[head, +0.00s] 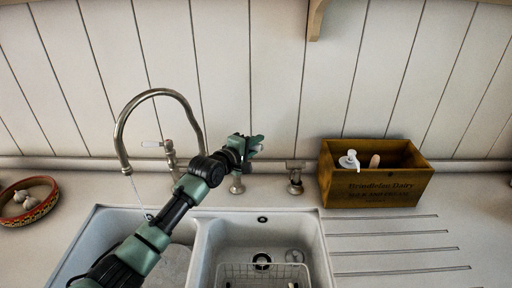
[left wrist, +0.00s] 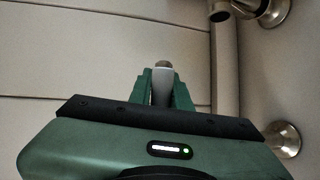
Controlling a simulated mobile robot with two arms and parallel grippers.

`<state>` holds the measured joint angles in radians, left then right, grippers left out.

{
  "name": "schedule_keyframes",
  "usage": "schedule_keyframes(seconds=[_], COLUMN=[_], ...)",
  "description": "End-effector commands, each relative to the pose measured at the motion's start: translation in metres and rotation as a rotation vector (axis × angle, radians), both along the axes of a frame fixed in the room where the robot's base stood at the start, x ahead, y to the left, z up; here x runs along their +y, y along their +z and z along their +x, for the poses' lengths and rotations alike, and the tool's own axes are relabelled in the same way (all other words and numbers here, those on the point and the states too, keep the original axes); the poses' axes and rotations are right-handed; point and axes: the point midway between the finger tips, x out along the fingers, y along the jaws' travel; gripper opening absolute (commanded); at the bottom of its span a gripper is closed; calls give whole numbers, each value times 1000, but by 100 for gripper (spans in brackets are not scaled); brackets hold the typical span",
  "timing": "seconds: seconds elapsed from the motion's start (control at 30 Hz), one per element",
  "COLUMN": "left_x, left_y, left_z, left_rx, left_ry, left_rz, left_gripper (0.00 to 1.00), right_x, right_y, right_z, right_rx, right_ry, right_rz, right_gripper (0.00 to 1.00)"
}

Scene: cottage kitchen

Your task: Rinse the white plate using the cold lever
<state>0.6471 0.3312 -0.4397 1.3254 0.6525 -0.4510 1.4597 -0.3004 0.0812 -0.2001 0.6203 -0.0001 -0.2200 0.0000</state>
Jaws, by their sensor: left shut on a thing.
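My left gripper (head: 254,147) is at the right side of the bridge tap (head: 120,135). In the left wrist view its fingers (left wrist: 162,90) are shut on a pale lever handle (left wrist: 162,84) with a metal tip, the right-hand lever of the tap. The other lever (head: 151,143), with a white handle, points left. A thin stream of water (head: 138,192) falls from the spout into the left basin. A pale round shape, seemingly the white plate (head: 174,265), lies in that basin, partly hidden by my left arm. My right gripper is not in view.
The right basin (head: 225,245) holds a wire rack (head: 262,270). A metal fitting (head: 295,178) stands behind it. A wooden crate (head: 375,190) with a pump bottle (head: 349,160) is at the right, behind the grooved drainer (head: 390,245). A patterned bowl (head: 28,208) stands at the left.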

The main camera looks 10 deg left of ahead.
Motion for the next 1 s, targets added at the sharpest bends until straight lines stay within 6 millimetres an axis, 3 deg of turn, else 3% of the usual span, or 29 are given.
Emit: schedule_keyframes(seconds=[0.03, 0.1, 0.3, 0.5, 0.7, 1.0], left_x=[3, 1, -2, -4, -4, -4], left_y=[-15, -18, -19, -15, -11, -8], left_z=[-3, -6, -16, -26, -35, -44], left_rx=[7, 8, 8, 6, 8, 9], left_ry=[-34, -87, -237, -385, -523, -648], left_rz=[13, 12, 7, 3, 0, 3], left_gripper=[0, 0, 0, 0, 0, 0], right_x=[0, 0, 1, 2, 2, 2], right_y=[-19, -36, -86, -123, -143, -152], right_z=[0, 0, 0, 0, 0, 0], right_rx=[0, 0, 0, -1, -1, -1], right_ry=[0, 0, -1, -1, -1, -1], right_rz=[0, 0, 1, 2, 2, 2], right_gripper=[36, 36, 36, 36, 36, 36])
